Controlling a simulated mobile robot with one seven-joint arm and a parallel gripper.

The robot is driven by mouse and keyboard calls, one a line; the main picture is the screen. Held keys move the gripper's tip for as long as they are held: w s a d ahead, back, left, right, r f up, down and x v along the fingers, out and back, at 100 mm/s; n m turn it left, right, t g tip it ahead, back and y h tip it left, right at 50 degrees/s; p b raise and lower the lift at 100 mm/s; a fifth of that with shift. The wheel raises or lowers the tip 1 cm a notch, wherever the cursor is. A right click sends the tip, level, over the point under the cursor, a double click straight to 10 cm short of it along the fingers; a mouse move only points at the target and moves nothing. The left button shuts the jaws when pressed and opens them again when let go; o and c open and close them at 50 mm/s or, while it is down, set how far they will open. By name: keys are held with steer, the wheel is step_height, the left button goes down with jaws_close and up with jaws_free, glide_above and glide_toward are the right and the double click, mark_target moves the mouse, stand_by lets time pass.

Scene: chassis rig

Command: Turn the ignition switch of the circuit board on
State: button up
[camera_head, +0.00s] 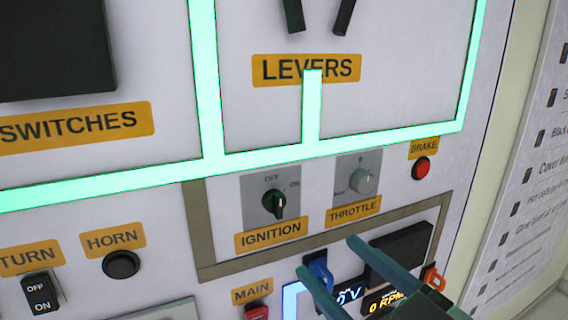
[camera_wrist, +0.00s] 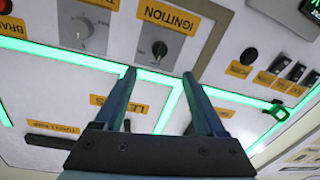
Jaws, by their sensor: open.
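The ignition switch (camera_head: 274,204) is a black rotary knob on a grey plate, with OFF marked above it and ON at its upper right. The knob stands roughly upright; I cannot tell its exact setting. An orange IGNITION label (camera_head: 271,236) is below it. My gripper (camera_head: 328,255) is open and empty, below and right of the knob in the head view. In the wrist view the switch (camera_wrist: 160,50) appears upside down, beyond and between the spread fingertips of my gripper (camera_wrist: 158,74). The fingers appear apart from the knob.
The throttle knob (camera_head: 364,181) sits right of the ignition, with the red brake button (camera_head: 421,168) further right. A blue switch (camera_head: 319,268) and a dark display (camera_head: 400,252) are below. Glowing green strips (camera_head: 240,160) run above. The horn button (camera_head: 121,264) is at left.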

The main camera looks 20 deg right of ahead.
mark_target(282, 209)
steer(key=w+p, duration=0.1)
steer(key=w, duration=0.3)
steer(key=w+a+p, duration=0.1)
steer(key=w+p, duration=0.1)
steer(key=w, duration=0.1)
steer(key=w+p, duration=0.1)
steer(key=w, duration=0.3)
steer(key=shift+w+a+r+p, duration=0.15)
steer(key=shift+w+r+p, duration=0.15)
steer(key=shift+w+a+f, duration=0.1)
steer(key=shift+w+f, duration=0.05)
steer(key=shift+w, duration=0.3)
jaws_close()
